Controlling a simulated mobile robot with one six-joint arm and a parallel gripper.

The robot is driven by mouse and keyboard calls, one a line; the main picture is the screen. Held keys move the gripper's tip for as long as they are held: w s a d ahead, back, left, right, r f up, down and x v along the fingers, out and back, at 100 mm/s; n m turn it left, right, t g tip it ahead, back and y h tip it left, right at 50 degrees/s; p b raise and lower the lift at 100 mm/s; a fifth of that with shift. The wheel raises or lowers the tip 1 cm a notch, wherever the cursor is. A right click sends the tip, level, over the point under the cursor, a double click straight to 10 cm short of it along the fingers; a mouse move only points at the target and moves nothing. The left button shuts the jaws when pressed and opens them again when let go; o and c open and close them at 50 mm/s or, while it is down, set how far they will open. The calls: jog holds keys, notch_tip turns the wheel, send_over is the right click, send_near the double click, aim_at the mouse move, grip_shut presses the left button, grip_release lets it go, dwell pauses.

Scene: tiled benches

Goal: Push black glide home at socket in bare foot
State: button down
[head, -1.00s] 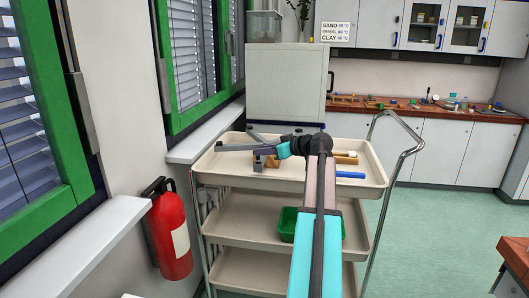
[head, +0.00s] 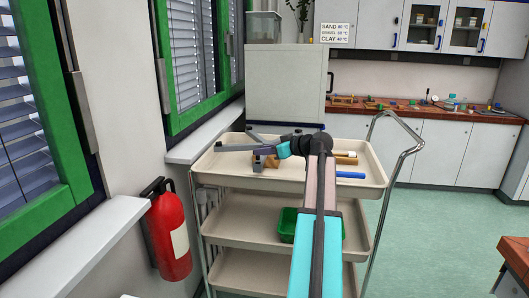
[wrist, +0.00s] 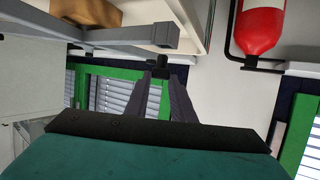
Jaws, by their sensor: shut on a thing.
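In the wrist view my gripper (wrist: 161,76) is shut on the small black glide (wrist: 160,62), which sits between the two fingertips. The bare foot (wrist: 166,38) is the open-looking end of a grey square tube, right by the glide at the fingertips. Whether glide and socket touch, I cannot tell. The tube belongs to a grey frame (wrist: 110,36) that runs to the left. In the head view my arm reaches over the trolley's top tray (head: 345,182), and gripper and frame are too small there to separate clearly.
A wooden block (wrist: 88,10) is beside the frame. A blue rod (head: 350,175) lies on the tray's right part. A green bin (head: 288,225) is on the middle shelf. A red fire extinguisher (head: 169,235) hangs on the wall at left. Open floor lies to the right.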

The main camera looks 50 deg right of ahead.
jog(key=shift+f+b, duration=1.05)
jog(key=shift+f, duration=0.25)
dwell(0.6)
jog(key=c, duration=1.4)
grip_release()
jog(key=shift+c, duration=0.2)
jog(key=shift+r, duration=0.1)
jog(key=b+v, duration=0.1)
jog(key=v, duration=1.2)
jog(key=shift+s+b, duration=0.35)
jog(key=shift+b, duration=0.05)
jog(key=shift+d+r, duration=0.1)
